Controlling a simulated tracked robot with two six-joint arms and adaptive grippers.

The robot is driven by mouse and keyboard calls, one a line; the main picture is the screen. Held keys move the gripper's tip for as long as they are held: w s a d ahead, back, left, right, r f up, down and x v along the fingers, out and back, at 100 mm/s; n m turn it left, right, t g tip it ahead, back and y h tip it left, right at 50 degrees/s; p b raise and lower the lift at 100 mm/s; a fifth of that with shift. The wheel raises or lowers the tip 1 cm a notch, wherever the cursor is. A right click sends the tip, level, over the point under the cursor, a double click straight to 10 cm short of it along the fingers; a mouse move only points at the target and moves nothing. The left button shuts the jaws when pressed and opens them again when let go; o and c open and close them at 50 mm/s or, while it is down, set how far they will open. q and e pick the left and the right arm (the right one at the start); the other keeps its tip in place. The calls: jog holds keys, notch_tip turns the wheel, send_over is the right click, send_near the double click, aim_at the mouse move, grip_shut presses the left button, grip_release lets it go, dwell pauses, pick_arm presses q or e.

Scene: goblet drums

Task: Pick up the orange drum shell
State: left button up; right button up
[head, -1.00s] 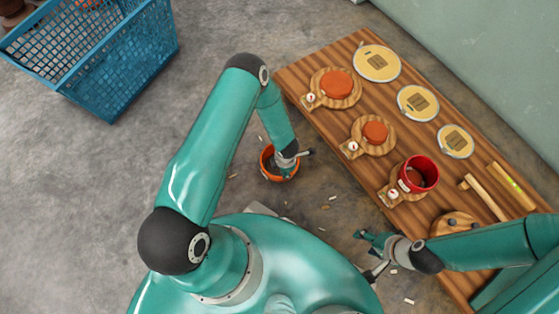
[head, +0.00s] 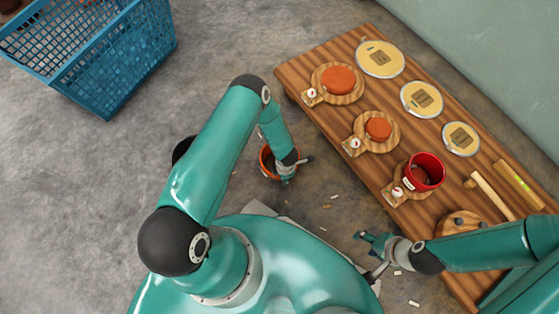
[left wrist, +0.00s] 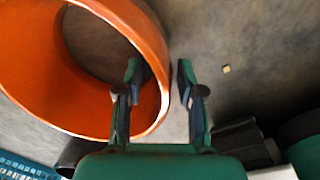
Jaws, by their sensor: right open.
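The orange drum shell (head: 263,161) stands on the floor beside the wooden board, partly covered by my left arm in the head view. In the left wrist view the shell (left wrist: 40,62) is a large open orange ring on the left. My left gripper (head: 294,170) is at the shell's right rim. In the left wrist view my left gripper (left wrist: 158,76) is open, with one finger over the ring's opening and the other outside, the rim showing between them. Whether they touch it I cannot tell. My right gripper (head: 370,256) is open and empty near the board's lower edge.
A blue basket (head: 120,60) stands upper left. Small chips litter the floor.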

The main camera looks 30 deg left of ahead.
pick_arm(q)
grip_shut()
jog(key=shift+r, duration=0.1)
